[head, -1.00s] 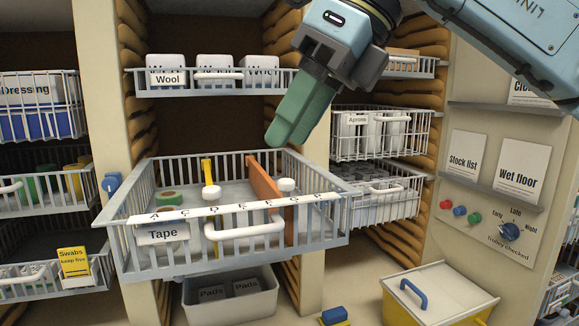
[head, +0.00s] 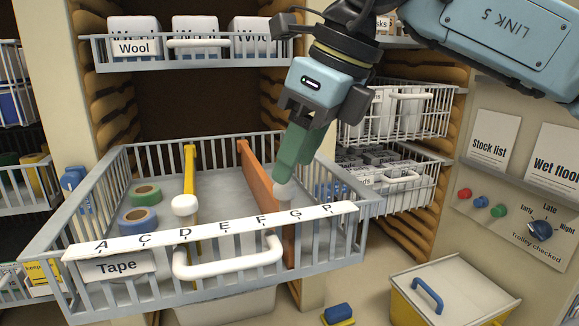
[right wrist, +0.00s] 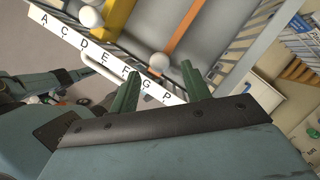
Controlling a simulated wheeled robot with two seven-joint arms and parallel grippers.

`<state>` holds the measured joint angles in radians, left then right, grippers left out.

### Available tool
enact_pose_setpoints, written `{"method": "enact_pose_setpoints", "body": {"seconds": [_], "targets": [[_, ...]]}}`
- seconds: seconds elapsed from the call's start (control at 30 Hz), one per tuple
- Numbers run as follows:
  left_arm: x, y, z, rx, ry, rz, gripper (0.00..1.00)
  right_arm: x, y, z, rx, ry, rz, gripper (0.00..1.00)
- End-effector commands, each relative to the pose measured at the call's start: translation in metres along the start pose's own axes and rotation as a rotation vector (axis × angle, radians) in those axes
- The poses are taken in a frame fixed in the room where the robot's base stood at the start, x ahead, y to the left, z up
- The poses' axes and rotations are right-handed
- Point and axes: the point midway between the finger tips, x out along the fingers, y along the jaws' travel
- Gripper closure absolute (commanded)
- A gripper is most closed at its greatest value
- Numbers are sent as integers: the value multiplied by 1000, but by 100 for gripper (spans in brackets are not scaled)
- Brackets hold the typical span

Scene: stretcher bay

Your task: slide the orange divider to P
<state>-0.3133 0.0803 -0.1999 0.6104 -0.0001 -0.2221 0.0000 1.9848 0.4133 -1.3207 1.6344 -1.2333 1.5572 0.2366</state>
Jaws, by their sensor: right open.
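The orange divider (head: 262,190) stands upright in the wire Tape basket (head: 40,235), running front to back. Its white knob (head: 284,191) is at its front end, behind the letter strip (head: 210,232), near G and left of P. The P mark (head: 327,209) is the last letter on the right. My right gripper (head: 283,172) is open, pointing down at the knob from above. In the right wrist view the white knob (right wrist: 159,61) shows between and just beyond the two green fingertips (right wrist: 160,73); I cannot tell whether they touch it.
A yellow divider (head: 190,175) with a white knob stands left of the orange one, near D. A green tape roll (head: 145,194) and a blue one (head: 139,220) lie at the left. A white handle (head: 228,268) crosses the basket front. The floor right of the orange divider looks clear.

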Motion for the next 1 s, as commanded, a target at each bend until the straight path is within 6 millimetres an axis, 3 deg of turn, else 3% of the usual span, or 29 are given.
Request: {"method": "enact_pose_setpoints", "body": {"seconds": [0.1, 0.2, 0.6, 0.9, 1.0], "targets": [[-5, -3, -23, 0, 36, -4, 64, 17, 0, 0, -1, 2, 1, 53], [-7, -4, -30, 0, 47, -5, 64, 27, 0, 0, 0, 0, 1, 53], [-8, -2, -14, 0, 23, -2, 64, 35, 0, 0, -1, -1, 1, 53], [-8, -1, -13, 0, 20, -2, 64, 35, 0, 0, -1, -1, 0, 92], [-8, -2, -13, 0, 21, -2, 64, 35, 0, 0, -1, -1, 0, 100]]}}
